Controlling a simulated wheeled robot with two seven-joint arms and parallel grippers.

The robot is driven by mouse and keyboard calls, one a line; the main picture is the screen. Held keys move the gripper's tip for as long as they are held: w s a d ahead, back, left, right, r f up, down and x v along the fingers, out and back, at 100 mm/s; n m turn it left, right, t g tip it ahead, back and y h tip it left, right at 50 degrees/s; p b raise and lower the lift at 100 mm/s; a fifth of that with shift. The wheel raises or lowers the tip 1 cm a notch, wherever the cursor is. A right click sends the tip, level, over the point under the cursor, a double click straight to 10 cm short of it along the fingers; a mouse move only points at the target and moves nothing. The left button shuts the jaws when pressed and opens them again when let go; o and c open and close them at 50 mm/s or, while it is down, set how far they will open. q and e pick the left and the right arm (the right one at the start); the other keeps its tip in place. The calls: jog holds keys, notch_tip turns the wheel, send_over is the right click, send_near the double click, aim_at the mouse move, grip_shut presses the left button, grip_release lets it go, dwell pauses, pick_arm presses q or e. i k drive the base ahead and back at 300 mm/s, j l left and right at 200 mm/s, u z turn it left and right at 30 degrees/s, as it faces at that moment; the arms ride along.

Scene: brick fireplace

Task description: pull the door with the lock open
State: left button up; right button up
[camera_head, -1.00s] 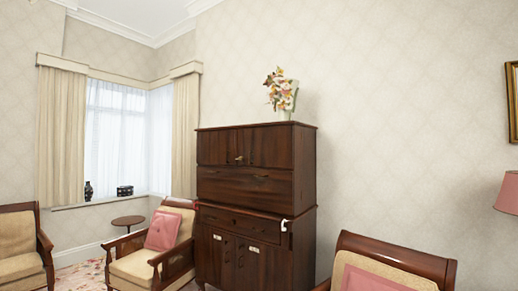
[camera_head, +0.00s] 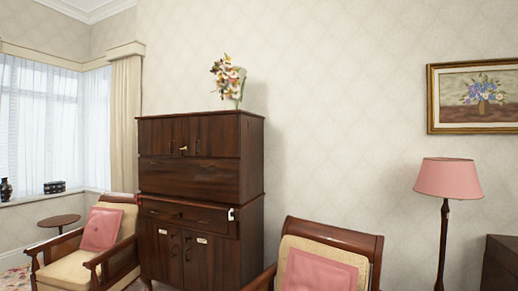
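A dark wooden cabinet (camera_head: 251,185) stands against the wall, left of the middle. Its upper part has two small doors (camera_head: 214,137), both shut, with a small pale piece, perhaps a lock or key, near the middle edge. Below are a wide panel (camera_head: 188,178) and a drawer (camera_head: 183,213). The lower doors (camera_head: 201,262) are shut, with small pale plates near their tops. A white object (camera_head: 231,214) sits at the right end of the drawer level; I cannot tell what it is. Neither of my grippers is in view.
A cane armchair with a pink cushion (camera_head: 101,229) stands close by the cabinet's left front. Another armchair (camera_head: 322,238) stands at the lower right of it. A pink lamp (camera_head: 448,178) and a dark cabinet edge (camera_head: 499,262) are at the right. A flower vase (camera_head: 229,82) stands on top.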

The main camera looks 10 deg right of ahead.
aim_at(214, 135)
jog(key=i+j+z, duration=0.2)
jog(key=i+z, duration=0.2)
jog(key=i+j+z, duration=0.55)
jog(key=j+z, duration=0.25)
jog(key=i+j+z, duration=0.2)
jog(key=j+z, duration=0.2)
